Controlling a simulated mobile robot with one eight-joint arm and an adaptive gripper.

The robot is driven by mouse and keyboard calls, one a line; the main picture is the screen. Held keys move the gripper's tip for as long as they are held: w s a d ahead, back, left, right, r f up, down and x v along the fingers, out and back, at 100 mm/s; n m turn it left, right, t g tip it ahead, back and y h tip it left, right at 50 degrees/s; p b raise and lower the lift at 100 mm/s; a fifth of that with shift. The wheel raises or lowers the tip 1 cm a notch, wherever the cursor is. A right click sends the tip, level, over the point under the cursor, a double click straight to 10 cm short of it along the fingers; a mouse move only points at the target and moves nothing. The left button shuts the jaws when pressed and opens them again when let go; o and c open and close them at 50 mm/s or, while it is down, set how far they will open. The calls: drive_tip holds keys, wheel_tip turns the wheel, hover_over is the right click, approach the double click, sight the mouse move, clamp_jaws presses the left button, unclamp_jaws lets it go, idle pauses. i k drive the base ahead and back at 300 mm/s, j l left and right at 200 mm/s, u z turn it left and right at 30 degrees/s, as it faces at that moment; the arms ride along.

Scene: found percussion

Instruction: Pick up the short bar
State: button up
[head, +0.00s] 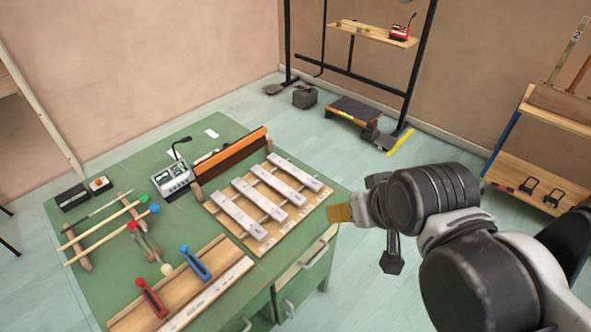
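Several silver metal bars lie side by side across a wooden frame (231,222) on the green table. They are the near left bar (239,217), the second (260,201), the third (279,187) and the far right bar (295,173). They look close in length, so I cannot tell which is the short bar. My gripper (366,236) is in the air to the right of the frame, past the table's right edge and apart from the bars. A dark part hangs down and a tan part points left; its finger opening is unclear.
The green table (215,130) also holds a wooden board with a red-handled tool (151,297) and a blue-handled tool (196,263), mallets on a rack, and a grey device (173,178). An upright wooden rail (232,156) stands behind the bars. A wooden shelf unit (535,185) is at right.

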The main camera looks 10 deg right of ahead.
sight(315, 186)
drive_tip(key=i+l+u, duration=0.25)
drive_tip(key=l, duration=0.2)
drive_tip(key=i+l+u, duration=0.2)
drive_tip(key=l, duration=0.3)
drive_tip(key=i+l+u, duration=0.1)
drive_tip(key=l+u, duration=0.15)
drive_tip(key=l, duration=0.25)
drive_tip(key=i+l+u, duration=0.1)
drive_tip(key=l+u, duration=0.15)
drive_tip(key=l, duration=0.3)
drive_tip(key=l+u, duration=0.2)
drive_tip(key=l, duration=0.35)
drive_tip(key=i+l+u, duration=0.7)
drive_tip(key=l, duration=0.2)
drive_tip(key=i, duration=0.05)
